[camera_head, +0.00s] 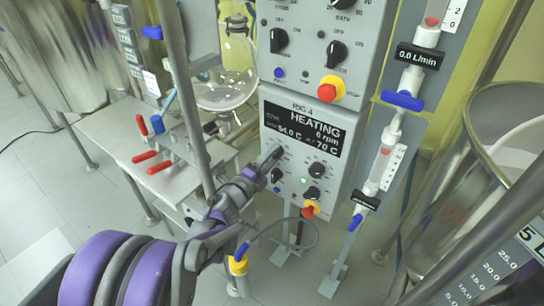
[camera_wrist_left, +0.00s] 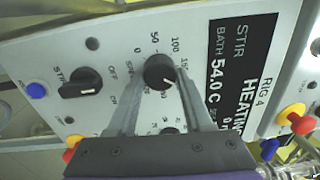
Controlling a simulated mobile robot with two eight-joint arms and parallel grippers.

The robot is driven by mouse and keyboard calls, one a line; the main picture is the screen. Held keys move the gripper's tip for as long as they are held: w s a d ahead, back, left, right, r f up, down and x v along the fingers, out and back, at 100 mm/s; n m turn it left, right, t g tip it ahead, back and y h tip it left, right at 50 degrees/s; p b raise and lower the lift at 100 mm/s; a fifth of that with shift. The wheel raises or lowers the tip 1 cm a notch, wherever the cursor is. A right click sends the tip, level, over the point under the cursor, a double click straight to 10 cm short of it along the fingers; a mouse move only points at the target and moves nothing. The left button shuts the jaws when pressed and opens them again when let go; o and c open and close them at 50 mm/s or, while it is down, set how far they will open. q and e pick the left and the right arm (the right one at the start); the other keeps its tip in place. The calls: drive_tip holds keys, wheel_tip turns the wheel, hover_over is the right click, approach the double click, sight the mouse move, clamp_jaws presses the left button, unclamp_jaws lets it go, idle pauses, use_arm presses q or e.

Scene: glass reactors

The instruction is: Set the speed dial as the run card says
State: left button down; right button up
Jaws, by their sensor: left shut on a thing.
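The grey Rig 4 control panel (camera_head: 330,178) stands in the middle of the head view. Its dark display (camera_head: 312,133) reads HEATING, 54.0 C / 70 C; the rpm digit is small. My left gripper (camera_head: 276,152) reaches the panel's left side below the display. In the wrist view the black round speed dial (camera_wrist_left: 160,71) has a scale with 50 and 100 around it. My left gripper (camera_wrist_left: 157,84) is shut on the dial, one finger on each side. The dial's pointer is not clear. I cannot make out a run card. My right gripper is not in view.
A black STIR switch (camera_wrist_left: 80,83) and a blue button (camera_wrist_left: 36,90) sit beside the dial. A red stop button (camera_head: 310,211) is low on the panel. A metal post (camera_head: 182,90) stands close to my left arm. A steel vessel (camera_head: 510,110) stands at the right.

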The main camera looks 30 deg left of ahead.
use_arm(q)
drive_tip(key=n, duration=0.4)
drive_tip(key=shift+d+r+n, duration=0.1)
drive_tip(key=shift+n, duration=0.3)
drive_tip(key=n, duration=0.3)
drive_tip(key=shift+n, duration=0.4)
drive_tip(key=shift+r+n+g+y+p, duration=0.1)
drive_tip(key=shift+n+g+y+p, duration=0.1)
drive_tip(key=shift+n, duration=1.75)
drive_tip(key=shift+r+n+g+y+p, duration=0.1)
drive_tip(key=shift+n+p, duration=0.05)
drive_tip(key=shift+n, duration=1.8)
drive_tip(key=shift+c, duration=1.5)
unclamp_jaws()
